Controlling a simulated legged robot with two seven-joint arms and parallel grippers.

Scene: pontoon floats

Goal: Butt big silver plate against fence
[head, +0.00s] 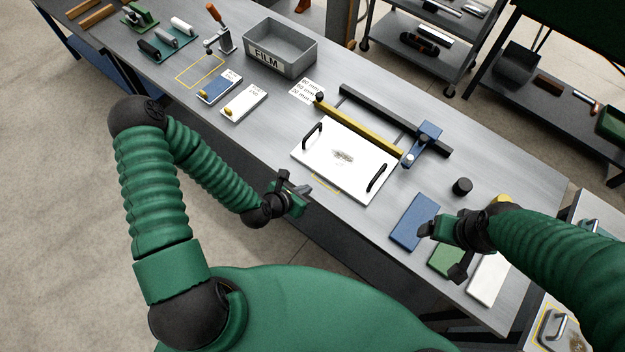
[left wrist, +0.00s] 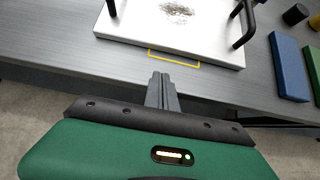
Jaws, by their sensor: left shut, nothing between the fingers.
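The big silver plate (head: 335,167) lies flat on the bench in the head view, with two black handles and a dark smudge in its middle. Its near part also shows in the left wrist view (left wrist: 130,27). The yellow fence bar (head: 360,130) runs along the plate's far edge; I cannot tell whether they touch. My left gripper (head: 306,190) is shut and empty, just off the plate's near side; its closed fingers (left wrist: 161,80) point toward the plate. My right gripper (head: 440,250) is open above the colored blocks, right of the plate, apparently holding nothing.
A blue clamp (head: 423,143) stands at the fence's right end, before a dark rail (head: 385,112). Blue (head: 414,222) and green (head: 446,261) blocks lie to the right. A grey FILM bin (head: 280,48) stands at the back left. A yellow outline (left wrist: 173,58) marks the bench by the plate's near edge.

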